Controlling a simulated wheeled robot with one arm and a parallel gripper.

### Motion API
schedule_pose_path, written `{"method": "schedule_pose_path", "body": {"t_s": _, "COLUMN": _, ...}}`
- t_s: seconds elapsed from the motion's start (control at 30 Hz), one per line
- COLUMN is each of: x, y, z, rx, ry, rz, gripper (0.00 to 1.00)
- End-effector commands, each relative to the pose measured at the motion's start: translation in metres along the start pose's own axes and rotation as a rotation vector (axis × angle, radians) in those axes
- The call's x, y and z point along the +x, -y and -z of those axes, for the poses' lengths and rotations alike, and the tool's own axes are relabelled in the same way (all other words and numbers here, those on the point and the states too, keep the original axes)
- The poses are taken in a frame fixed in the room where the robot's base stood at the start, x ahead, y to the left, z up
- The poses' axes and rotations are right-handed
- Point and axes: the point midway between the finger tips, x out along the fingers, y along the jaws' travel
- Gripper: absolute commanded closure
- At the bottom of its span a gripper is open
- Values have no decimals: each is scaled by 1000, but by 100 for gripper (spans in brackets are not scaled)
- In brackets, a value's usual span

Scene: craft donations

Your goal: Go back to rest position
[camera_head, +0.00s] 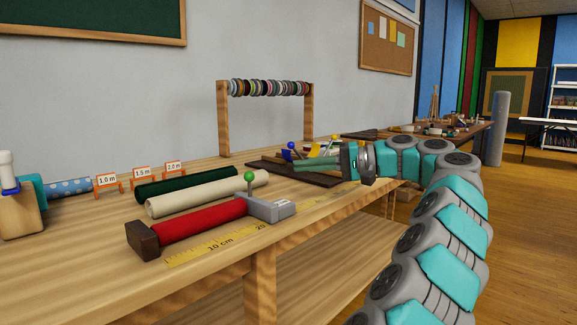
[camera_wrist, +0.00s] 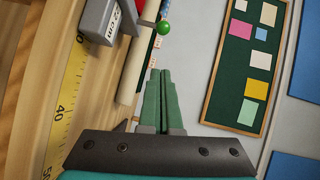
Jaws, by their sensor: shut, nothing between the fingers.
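My gripper (camera_head: 318,163) reaches left over the right part of the wooden table (camera_head: 345,232) in the head view, above a dark mat (camera_head: 290,172). Its two green fingers lie together, and they also show shut and empty in the wrist view (camera_wrist: 161,75). The rest of my arm curves down at the right. A red roll (camera_head: 200,219) lies on the table between a dark end block (camera_head: 143,241) and a grey slide block with a green knob (camera_head: 265,205). The gripper is apart from these, to their right and behind.
A cream roll (camera_head: 205,193) and a dark green roll (camera_head: 187,184) lie behind the red roll. A yellow ruler (camera_head: 215,243) runs along the front edge. A wooden rack of spools (camera_head: 222,120) stands at the back. Small colourful items partly show behind my gripper. The aisle at right is open floor.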

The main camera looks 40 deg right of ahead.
Motion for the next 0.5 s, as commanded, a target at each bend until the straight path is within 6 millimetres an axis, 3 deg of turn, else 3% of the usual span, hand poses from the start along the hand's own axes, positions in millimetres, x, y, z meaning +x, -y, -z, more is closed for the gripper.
{"method": "schedule_pose_path", "body": {"t_s": 0.2, "x": -22, "y": 1, "z": 1, "rx": 3, "ry": -2, "rz": -1, "gripper": 100}}
{"method": "schedule_pose_path", "body": {"t_s": 0.5, "x": -40, "y": 2, "z": 1, "rx": 1, "ry": -2, "rz": -2, "gripper": 100}}
